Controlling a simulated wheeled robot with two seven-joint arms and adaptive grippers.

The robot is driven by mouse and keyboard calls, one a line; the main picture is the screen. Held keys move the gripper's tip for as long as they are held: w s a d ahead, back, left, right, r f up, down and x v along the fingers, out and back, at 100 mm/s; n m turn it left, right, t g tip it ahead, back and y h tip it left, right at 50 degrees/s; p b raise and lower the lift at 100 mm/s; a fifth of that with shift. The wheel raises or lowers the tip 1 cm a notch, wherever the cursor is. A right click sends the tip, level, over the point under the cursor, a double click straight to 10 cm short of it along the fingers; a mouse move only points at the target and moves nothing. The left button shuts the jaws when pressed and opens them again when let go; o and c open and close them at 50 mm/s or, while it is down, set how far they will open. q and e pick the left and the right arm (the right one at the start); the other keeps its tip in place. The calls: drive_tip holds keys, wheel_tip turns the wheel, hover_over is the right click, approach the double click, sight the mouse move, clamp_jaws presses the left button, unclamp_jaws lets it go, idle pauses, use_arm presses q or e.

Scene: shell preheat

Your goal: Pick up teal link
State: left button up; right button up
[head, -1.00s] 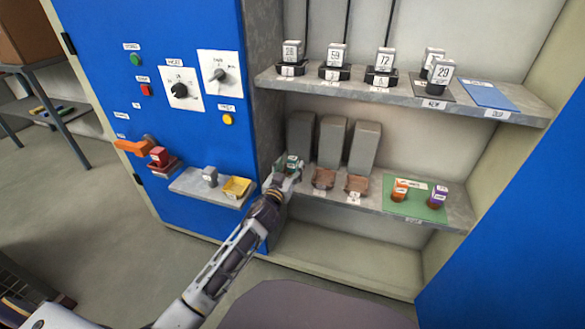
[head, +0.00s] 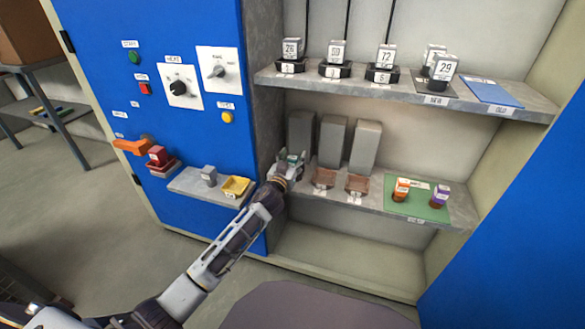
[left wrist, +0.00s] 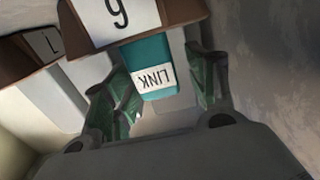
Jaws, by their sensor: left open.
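The teal link (left wrist: 154,65) has a white label reading LINK, upside down in the left wrist view. It stands in front of a pale grey block, by a brown holder (left wrist: 85,42) with a numbered label. My left gripper (left wrist: 165,88) is open, with one green-padded finger on each side of the link. A gap shows on the right; whether the left finger touches is unclear. In the head view my left gripper (head: 287,167) is at the left end of the lower shelf and mostly hides the link. My right gripper is not in view.
The cabinet's side wall (head: 260,90) is close to the left of my gripper. Two brown holders (head: 323,178) (head: 358,184) with grey blocks behind stand to the right, then a green mat (head: 420,208) with orange and purple items. A yellow tray (head: 236,187) sits on the left ledge.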

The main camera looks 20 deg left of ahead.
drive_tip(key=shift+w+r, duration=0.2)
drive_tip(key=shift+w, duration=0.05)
use_arm(q)
drive_tip(key=c, duration=1.2)
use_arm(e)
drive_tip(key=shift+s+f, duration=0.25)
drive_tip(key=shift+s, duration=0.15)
use_arm(q)
drive_tip(key=shift+r, duration=0.2)
drive_tip(key=shift+c, duration=0.2)
drive_tip(key=shift+r+p, duration=0.7)
drive_tip(key=shift+r, duration=0.35)
wheel_tip(320, 180, up, 6)
drive_tip(key=p, duration=0.2)
drive_tip(key=shift+f+p, duration=0.1)
drive_tip(key=shift+p, duration=0.3)
drive_tip(key=shift+r+p, duration=0.35)
drive_tip(key=shift+r, duration=0.6)
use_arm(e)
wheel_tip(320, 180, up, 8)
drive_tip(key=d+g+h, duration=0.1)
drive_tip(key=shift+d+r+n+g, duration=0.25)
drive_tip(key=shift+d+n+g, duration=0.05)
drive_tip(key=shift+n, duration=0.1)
